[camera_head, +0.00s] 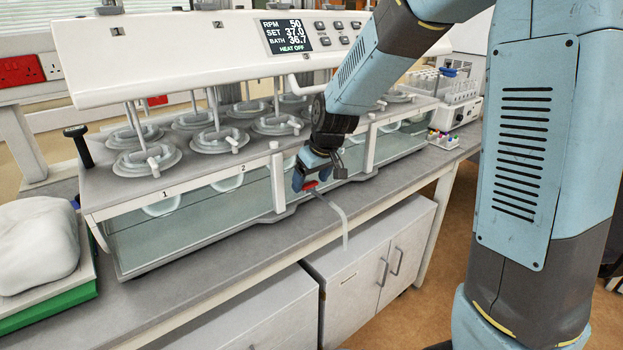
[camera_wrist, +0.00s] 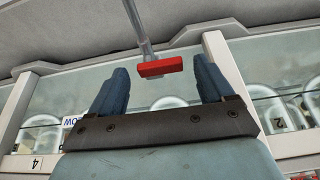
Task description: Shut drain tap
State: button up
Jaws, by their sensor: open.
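The drain tap's red handle (camera_head: 310,185) is at the front of the water bath (camera_head: 190,215), low by a white post, with a pale hose (camera_head: 342,222) hanging from it over the bench edge. In the wrist view the red handle (camera_wrist: 160,66) is a short bar lying crosswise at the end of a grey pipe (camera_wrist: 138,25). My gripper (camera_head: 304,174) is just above and beside the handle. In the wrist view my gripper (camera_wrist: 159,70) is open, with a blue finger on each side of the bar and a visible gap to both. The tap body is partly hidden.
The bath's overhanging control head (camera_head: 190,50) and rim are close to my arm. Vessels with lids (camera_head: 145,160) stand in the bath. A small rack of coloured caps (camera_head: 443,139) is to the right. Cupboards (camera_head: 370,265) are below the bench.

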jog(key=v, duration=1.3)
jog(key=shift+r, duration=0.35)
jog(key=shift+s, duration=0.1)
jog(key=s+d+r+m+t+h, duration=0.1)
jog(key=s+d+m, duration=0.2)
jog(key=s+d, duration=0.4)
jog(key=s+d+r+m+h, duration=0.1)
jog(key=s+d+m, duration=0.2)
jog(key=s+d, duration=0.5)
jog(key=s, duration=0.7)
jog(key=shift+s+r+m+t+h, duration=0.25)
jog(key=shift+m+t+h, duration=0.05)
jog(key=shift+t, duration=0.1)
jog(key=shift+d, duration=0.1)
